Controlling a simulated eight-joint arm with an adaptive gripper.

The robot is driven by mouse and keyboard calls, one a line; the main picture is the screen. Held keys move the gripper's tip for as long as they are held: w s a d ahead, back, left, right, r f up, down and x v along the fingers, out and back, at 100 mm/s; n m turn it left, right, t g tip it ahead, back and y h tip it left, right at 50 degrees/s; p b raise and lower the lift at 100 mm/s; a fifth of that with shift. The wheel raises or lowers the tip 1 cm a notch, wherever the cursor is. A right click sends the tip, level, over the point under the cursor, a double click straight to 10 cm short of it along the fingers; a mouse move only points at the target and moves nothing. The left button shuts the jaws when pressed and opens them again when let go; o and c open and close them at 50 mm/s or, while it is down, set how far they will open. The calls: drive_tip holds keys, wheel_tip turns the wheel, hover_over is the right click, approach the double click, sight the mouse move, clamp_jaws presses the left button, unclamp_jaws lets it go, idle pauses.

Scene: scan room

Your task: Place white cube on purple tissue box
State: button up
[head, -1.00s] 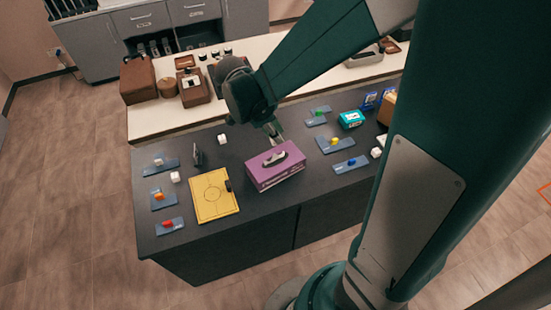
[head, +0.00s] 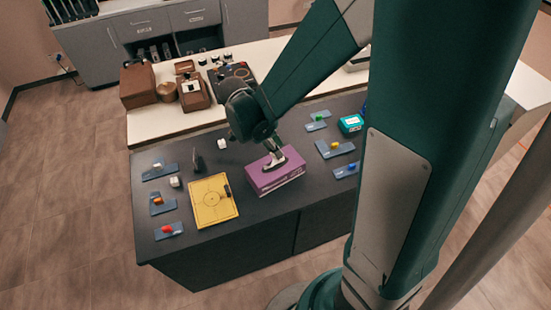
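The purple tissue box (head: 284,181) lies on the dark counter, right of the yellow board. My gripper (head: 272,155) is over the top of the box and overlaps its slot in the picture. Its fingers are too small to show whether they are open or hold anything, and I cannot tell if they touch the box. One white cube (head: 222,144) sits on the dark counter behind and left of the box. Another white cube (head: 175,182) sits at the left, among the blue-grey plates.
The yellow board (head: 211,207) lies left of the box, with a dark object at its right edge. Blue-grey plates with small coloured pieces lie at both sides. A teal box (head: 351,123) stands at the right. My arm hides the counter's right end.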

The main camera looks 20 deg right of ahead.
drive_tip(key=shift+f, duration=0.7)
drive_tip(key=shift+f+b, duration=0.35)
drive_tip(key=shift+f, duration=1.7)
drive_tip(key=shift+f, duration=0.2)
drive_tip(key=o, duration=0.7)
drive_tip(key=shift+o, duration=0.2)
drive_tip(key=shift+r, duration=0.25)
drive_tip(key=p+v, duration=0.1)
drive_tip(key=v, duration=1.1)
